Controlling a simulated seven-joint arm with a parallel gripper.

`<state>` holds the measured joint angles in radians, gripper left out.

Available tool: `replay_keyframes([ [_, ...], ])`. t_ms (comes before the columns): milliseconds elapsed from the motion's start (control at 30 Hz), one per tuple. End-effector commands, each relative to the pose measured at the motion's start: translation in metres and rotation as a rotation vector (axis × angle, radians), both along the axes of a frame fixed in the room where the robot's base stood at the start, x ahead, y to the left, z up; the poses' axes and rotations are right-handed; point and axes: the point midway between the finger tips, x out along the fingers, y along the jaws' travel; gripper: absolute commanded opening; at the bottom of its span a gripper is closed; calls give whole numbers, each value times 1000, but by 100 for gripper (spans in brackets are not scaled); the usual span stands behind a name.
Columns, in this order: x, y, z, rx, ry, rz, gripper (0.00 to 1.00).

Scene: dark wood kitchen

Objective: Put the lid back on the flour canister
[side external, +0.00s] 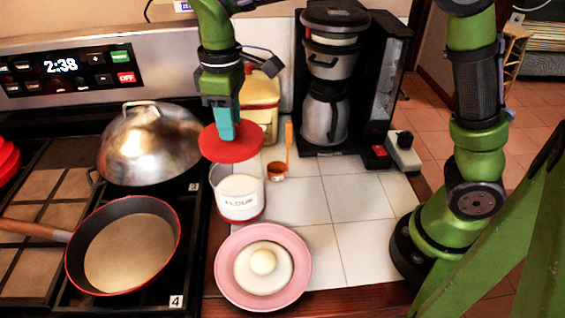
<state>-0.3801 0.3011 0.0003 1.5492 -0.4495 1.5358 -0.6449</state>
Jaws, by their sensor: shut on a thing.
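The flour canister (240,199) is white with a red base rim and a FLOUR label. It stands upright and open on the white tiled counter, with pale contents showing inside. My gripper (224,128) points down above it, shut on the red round lid (240,146). The lid is held slightly tilted above the canister, overlapping its far side in the side external view. A gap shows between the lid and the canister's front rim. The fingertips' contact with the lid's knob is hidden.
A pink plate (226,284) with a white round item stands in front of the canister. A wooden-handled scoop (289,150) lies to the right. A yellow container (262,95) and coffee maker (345,80) stand behind. The stove with a pan (70,262) is left. Tiles at right are clear.

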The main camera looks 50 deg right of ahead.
Motion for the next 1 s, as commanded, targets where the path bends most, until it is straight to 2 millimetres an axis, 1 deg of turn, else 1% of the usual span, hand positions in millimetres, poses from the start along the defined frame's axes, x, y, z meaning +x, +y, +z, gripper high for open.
replay_keyframes([
  [233,0,0,-16,-1,3,-1,3],
  [600,0,-1,-51,-2,3,-1,3],
  [700,0,0,-58,-1,2,-1,3],
  [1000,0,-1,-67,0,0,-2,3],
])
